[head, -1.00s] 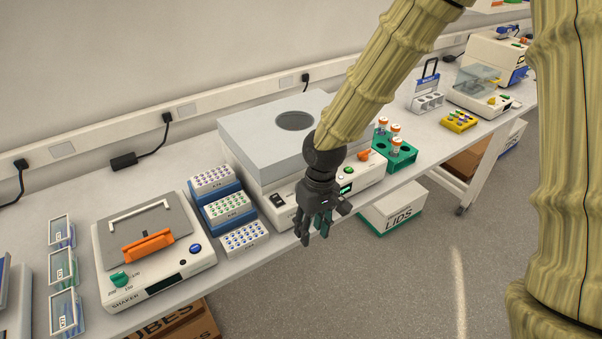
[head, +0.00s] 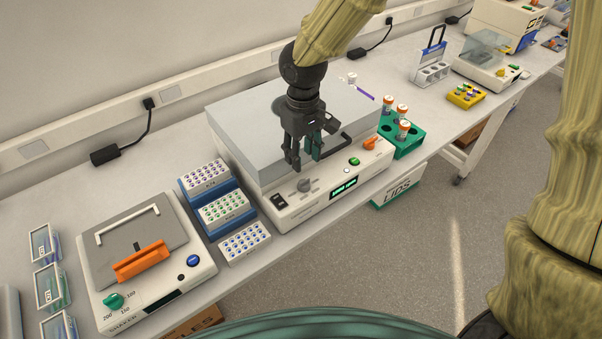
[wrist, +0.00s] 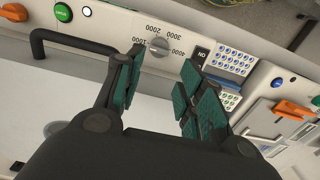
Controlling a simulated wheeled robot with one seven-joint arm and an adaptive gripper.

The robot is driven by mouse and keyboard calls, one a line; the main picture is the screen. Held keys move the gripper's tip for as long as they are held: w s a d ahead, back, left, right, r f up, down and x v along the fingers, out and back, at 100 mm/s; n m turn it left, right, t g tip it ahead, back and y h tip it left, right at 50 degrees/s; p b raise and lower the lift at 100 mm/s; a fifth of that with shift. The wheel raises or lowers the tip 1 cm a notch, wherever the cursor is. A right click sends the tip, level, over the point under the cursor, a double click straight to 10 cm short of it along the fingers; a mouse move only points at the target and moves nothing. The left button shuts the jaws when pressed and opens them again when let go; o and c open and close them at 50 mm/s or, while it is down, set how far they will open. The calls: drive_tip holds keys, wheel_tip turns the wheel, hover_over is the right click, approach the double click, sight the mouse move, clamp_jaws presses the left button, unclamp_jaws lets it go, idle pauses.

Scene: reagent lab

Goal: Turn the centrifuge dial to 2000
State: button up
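The centrifuge (head: 235,138) is a white box with a grey lid and a sloped front panel. Its grey dial (head: 303,186) sits on the panel between a black switch (head: 279,202) and a green display (head: 344,187). In the wrist view the dial (wrist: 159,46) shows past my fingertips, with 1000, 2000, 3000 and 4000 marked around it. I cannot tell clearly which mark it points to. My gripper (head: 303,163) hangs above the panel, just above the dial and apart from it. In the wrist view my gripper (wrist: 163,62) is open, its green-padded fingers spread and empty.
A black lid handle (head: 338,145) stands close to my fingers. A green button (head: 354,161) and orange knob (head: 370,142) lie further right on the panel. Tube racks (head: 245,243) stand left, a green tube rack (head: 409,140) right.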

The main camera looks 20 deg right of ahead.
sight(304, 180)
drive_tip(key=f+p, duration=0.1)
drive_tip(key=f, duration=0.6)
drive_tip(key=shift+s+d+p, duration=0.2)
drive_tip(key=shift+p, duration=0.2)
drive_tip(key=shift+f+p, duration=0.3)
drive_tip(key=shift+f, duration=1)
drive_tip(key=shift+w, duration=0.1)
drive_tip(key=c, duration=0.8)
